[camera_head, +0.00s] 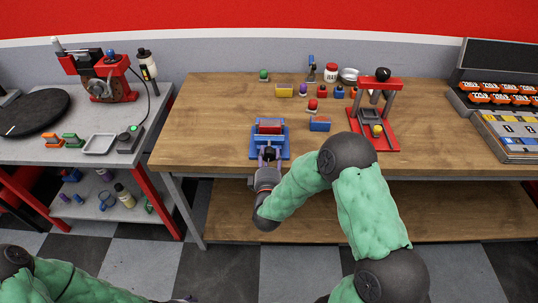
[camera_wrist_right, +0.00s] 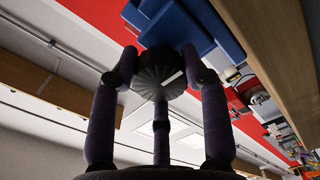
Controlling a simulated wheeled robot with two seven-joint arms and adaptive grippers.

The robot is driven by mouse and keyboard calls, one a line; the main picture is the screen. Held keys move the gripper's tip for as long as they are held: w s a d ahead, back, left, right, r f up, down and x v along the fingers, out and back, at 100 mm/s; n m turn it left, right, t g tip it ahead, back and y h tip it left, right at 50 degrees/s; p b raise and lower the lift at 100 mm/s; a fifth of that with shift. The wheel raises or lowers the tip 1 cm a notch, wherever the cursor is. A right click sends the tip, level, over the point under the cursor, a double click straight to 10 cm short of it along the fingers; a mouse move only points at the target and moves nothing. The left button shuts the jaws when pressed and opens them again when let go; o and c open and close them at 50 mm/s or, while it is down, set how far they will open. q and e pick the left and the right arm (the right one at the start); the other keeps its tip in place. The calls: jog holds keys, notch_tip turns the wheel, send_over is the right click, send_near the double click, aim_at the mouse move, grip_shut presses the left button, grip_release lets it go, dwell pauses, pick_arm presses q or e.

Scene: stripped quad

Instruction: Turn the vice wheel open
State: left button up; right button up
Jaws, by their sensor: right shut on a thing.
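The blue vice (camera_head: 256,143) with a red block (camera_head: 269,127) between its jaws stands at the front edge of the wooden bench. Its dark ribbed wheel (camera_wrist_right: 160,74) with a pale mark faces my right wrist camera. My right gripper (camera_head: 268,157) is at the front of the vice, its fingers closed around the wheel. In the right wrist view the purple fingers (camera_wrist_right: 160,85) sit on both sides of the wheel, and the blue vice body (camera_wrist_right: 180,28) shows behind it. My left gripper is barely in view at the bottom edge of the head view, and its fingers cannot be made out.
A red press (camera_head: 375,140) stands to the right of the vice. Several small blocks and pots, with a blue block (camera_head: 320,124) nearest, lie behind and right. A grey side table (camera_head: 60,153) is at left. The bench (camera_head: 205,125) left of the vice is clear.

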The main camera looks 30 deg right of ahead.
jog(key=shift+w+r+n, duration=0.1)
jog(key=shift+n, duration=0.4)
jog(key=o, duration=1.2)
jog(key=shift+a, duration=0.1)
jog(key=shift+c, duration=0.2)
jog(key=v, duration=1.2)
